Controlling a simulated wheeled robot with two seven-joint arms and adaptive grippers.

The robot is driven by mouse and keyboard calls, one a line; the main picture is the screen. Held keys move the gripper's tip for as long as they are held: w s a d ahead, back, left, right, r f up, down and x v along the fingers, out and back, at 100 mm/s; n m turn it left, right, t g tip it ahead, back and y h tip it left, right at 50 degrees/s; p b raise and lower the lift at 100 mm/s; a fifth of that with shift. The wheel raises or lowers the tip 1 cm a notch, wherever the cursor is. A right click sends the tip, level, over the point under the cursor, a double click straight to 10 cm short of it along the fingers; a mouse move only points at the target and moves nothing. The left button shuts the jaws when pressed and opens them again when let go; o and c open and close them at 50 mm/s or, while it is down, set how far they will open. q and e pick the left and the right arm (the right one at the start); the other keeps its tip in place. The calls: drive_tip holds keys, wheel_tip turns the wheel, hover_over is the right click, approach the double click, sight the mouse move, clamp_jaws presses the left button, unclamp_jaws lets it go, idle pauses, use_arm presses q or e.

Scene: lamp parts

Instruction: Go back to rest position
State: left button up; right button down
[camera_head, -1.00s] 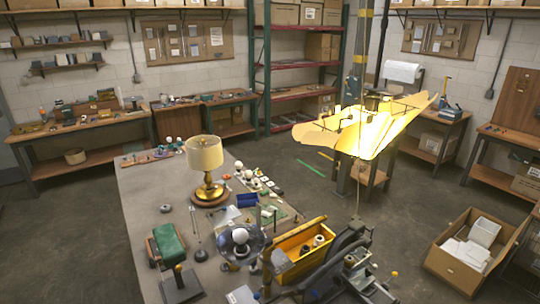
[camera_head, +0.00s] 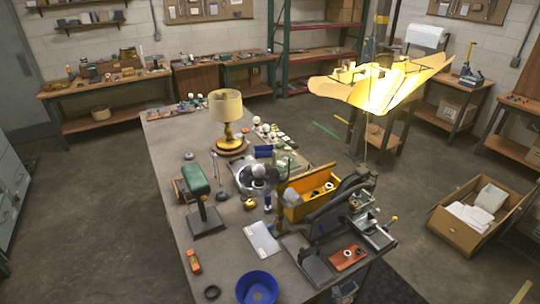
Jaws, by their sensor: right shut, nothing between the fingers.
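A grey-black piece at the bottom edge, by the table's front right corner, looks like my right gripper (camera_head: 345,291). It is small and partly cut off, its fingers are together, and nothing shows between them. It appears clear of the things on the table top. My left gripper is not in view. The long grey worktable (camera_head: 165,165) stretches away in front of me. A table lamp (camera_head: 226,108) with a cream shade and brass base stands upright toward its far part.
A blue bowl (camera_head: 257,287), an orange tool (camera_head: 193,261), a green-topped stand (camera_head: 203,205) and a yellow bin (camera_head: 306,197) crowd the near table. A vise (camera_head: 368,220) sits at its right edge. An open carton (camera_head: 470,212) lies on the floor at right. The floor at left is clear.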

drive_tip(key=s+d+f+n+g, duration=0.1)
drive_tip(key=s+f+n+g, duration=0.3)
drive_tip(key=f, duration=0.7)
drive_tip(key=s+d+f+g, duration=0.1)
drive_tip(key=s+f+g, duration=0.1)
drive_tip(key=s+f, duration=0.7)
drive_tip(key=s+d+f+n+g, duration=0.1)
drive_tip(key=s+d+f+g, duration=0.15)
drive_tip(key=f, duration=1.15)
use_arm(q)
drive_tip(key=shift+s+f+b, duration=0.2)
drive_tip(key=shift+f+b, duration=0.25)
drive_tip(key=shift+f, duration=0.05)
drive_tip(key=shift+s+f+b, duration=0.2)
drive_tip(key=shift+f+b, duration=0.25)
use_arm(e)
drive_tip(key=s+d+f+n+g, duration=0.1)
drive_tip(key=s+f, duration=0.5)
drive_tip(key=s, duration=0.6)
drive_tip(key=s+d+f+n+g+h, duration=0.1)
drive_tip(key=s+f+g, duration=0.5)
drive_tip(key=s, duration=0.6)
drive_tip(key=s+d+f+n+g+h, duration=0.1)
drive_tip(key=s+f, duration=0.4)
drive_tip(key=s, duration=0.7)
drive_tip(key=d+n+g, duration=0.1)
drive_tip(key=n+g, duration=0.1)
drive_tip(key=shift+s+d+f+n, duration=0.2)
drive_tip(key=shift+d+f+n, duration=0.1)
drive_tip(key=shift+f, duration=0.1)
